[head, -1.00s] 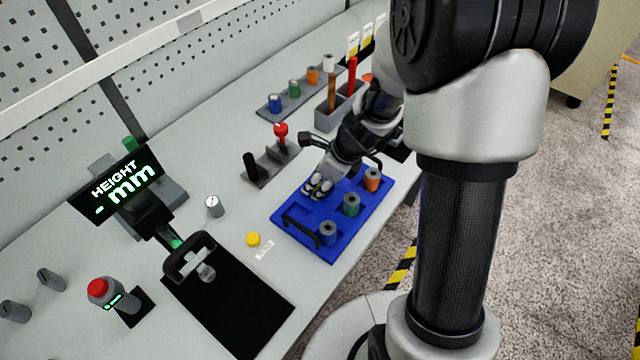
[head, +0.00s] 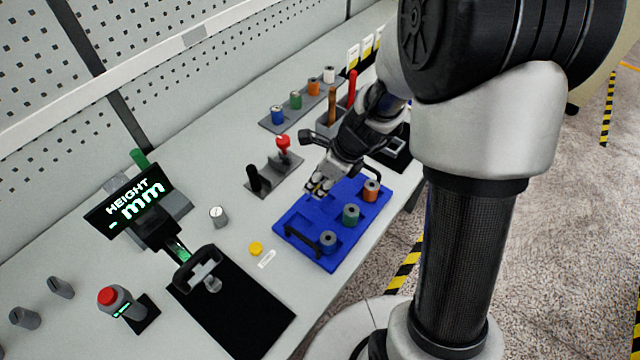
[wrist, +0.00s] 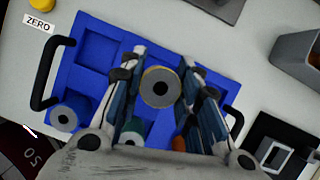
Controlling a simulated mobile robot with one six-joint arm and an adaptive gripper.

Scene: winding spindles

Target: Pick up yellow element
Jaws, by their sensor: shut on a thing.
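My gripper (wrist: 161,88) is shut on a spindle, the yellow element (wrist: 160,87). It has a grey top with a dark central hole and a thin yellow rim. In the head view my gripper (head: 320,186) is over the far left part of the blue tray (head: 300,212), and the fingers hide most of the spindle. In the wrist view the spindle sits between the two fingers, above the tray. How high it is cannot be told exactly.
The tray also holds a blue spindle (head: 327,242), a green one (head: 351,214) and an orange one (head: 371,190). A black tray handle (wrist: 46,75) stands up at one end. A small yellow disc (head: 256,249) lies left of the tray near the height gauge (head: 130,205).

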